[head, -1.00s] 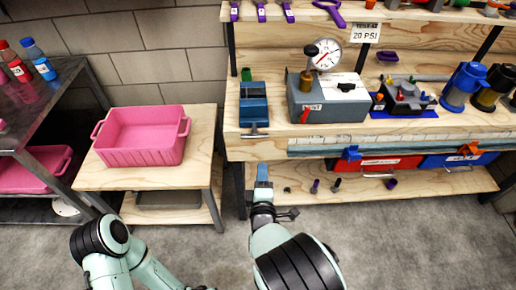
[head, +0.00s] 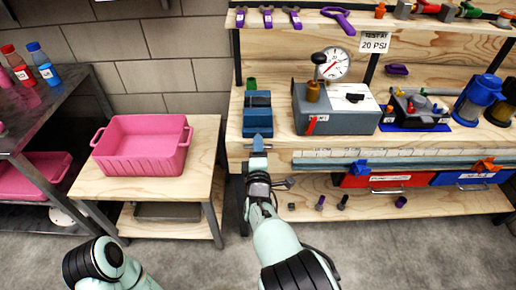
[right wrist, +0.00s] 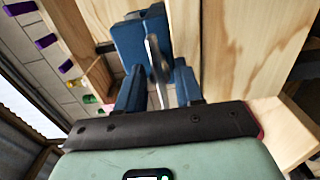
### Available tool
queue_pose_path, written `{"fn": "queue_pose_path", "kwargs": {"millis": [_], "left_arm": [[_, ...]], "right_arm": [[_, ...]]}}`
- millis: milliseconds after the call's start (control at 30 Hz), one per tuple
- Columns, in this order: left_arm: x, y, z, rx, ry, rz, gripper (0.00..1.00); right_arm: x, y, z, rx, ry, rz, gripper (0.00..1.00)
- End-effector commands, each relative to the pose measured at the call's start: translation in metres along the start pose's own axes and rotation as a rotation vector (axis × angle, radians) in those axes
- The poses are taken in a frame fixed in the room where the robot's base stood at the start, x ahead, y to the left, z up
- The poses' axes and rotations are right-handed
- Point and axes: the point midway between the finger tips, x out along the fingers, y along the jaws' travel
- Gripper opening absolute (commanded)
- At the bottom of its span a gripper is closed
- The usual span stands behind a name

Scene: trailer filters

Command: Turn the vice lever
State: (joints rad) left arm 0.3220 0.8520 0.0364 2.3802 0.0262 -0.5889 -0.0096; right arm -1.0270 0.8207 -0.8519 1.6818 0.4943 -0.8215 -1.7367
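The blue vice (head: 257,113) stands at the left front edge of the wooden workbench. Its grey metal lever shows in the right wrist view (right wrist: 153,56) as a thin bar in front of the blue vice body (right wrist: 140,35). My right gripper (head: 258,144) is at the bench's front edge, just below the vice, and covers most of the lever in the head view. In the right wrist view its two blue fingers (right wrist: 158,78) are apart, with the lever in the gap between them; I see no clear contact. My left gripper is out of view; only my left arm shows.
A grey box with a pressure gauge (head: 335,110) stands right of the vice. A pink bin (head: 142,146) sits on a wooden side table at the left. The lower shelf (head: 420,205) holds small loose parts. Open floor lies in front.

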Motion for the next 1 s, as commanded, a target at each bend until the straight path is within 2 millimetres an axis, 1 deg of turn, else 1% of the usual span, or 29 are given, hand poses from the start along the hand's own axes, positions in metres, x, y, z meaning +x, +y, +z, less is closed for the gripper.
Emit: {"fn": "queue_pose_path", "kwargs": {"millis": [133,400,467,500,533,800,1000], "left_arm": [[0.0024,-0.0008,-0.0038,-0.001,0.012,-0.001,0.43],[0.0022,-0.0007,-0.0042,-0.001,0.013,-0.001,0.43],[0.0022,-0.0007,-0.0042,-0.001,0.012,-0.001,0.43],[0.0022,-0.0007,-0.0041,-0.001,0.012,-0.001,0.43],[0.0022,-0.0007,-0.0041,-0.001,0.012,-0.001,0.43],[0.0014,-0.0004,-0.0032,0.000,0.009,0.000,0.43],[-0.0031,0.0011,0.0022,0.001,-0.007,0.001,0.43]], "right_arm": [[0.0072,0.0000,-0.0002,0.001,0.001,0.000,0.36],[0.0079,0.0006,-0.0002,0.001,0.001,0.000,0.36],[0.0079,0.0005,-0.0002,0.001,0.001,0.000,0.17],[0.0078,0.0005,-0.0001,0.001,0.001,0.000,0.04],[0.0078,0.0005,-0.0001,0.001,0.001,0.000,0.00],[0.0078,0.0007,0.0001,0.011,0.000,0.000,0.00],[0.0078,0.0012,0.0006,0.075,-0.001,-0.001,0.00]]}}
